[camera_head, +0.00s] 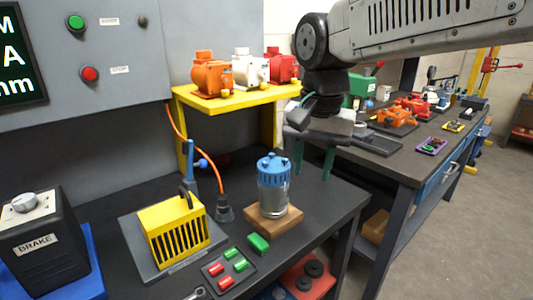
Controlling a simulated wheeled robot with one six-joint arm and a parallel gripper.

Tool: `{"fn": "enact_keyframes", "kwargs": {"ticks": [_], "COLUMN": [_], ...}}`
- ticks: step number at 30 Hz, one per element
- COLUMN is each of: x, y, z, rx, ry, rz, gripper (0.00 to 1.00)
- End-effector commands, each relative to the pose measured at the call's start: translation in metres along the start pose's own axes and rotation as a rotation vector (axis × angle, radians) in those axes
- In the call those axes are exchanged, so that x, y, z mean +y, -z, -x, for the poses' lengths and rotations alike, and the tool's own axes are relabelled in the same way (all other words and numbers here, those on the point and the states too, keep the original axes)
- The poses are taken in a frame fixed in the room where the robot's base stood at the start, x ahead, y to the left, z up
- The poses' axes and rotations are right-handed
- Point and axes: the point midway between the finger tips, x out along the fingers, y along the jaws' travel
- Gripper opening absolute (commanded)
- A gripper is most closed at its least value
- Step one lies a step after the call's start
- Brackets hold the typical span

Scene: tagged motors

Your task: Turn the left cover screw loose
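A small motor (274,199) with a grey metal body stands upright on a wooden block (272,218) on the dark bench. Its blue cover (274,175) has small blue raised parts on top; I cannot tell for sure which one is the left cover screw. My gripper (313,170) points down, to the right of and apart from the motor. Its two green fingers are spread with nothing between them.
A yellow slotted guard (174,229) stands to the left, with a brake box (40,242) further left. Red and green pieces (232,266) lie in front. A yellow shelf (228,100) behind bears orange, white and red motors. An orange cable (211,165) hangs nearby.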

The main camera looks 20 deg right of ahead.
Motion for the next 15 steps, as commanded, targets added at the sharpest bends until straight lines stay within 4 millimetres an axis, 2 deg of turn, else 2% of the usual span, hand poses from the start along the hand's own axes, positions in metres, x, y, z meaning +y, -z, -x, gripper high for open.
{"fn": "enact_keyframes", "kwargs": {"ticks": [1, 6, 9, 12, 15], "x": [-0.021, -0.081, -0.107, -0.126, -0.136], "y": [0.021, 0.076, 0.099, 0.114, 0.122], "z": [0.004, 0.008, 0.004, 0.000, -0.003], "rx": [-0.012, -0.024, -0.026, -0.026, -0.025], "ry": [-0.012, -0.037, -0.051, -0.059, -0.064], "rz": [-0.132, -0.570, -0.764, -0.897, -0.973], "gripper": [0.37, 0.37, 0.37, 0.37, 0.37]}}
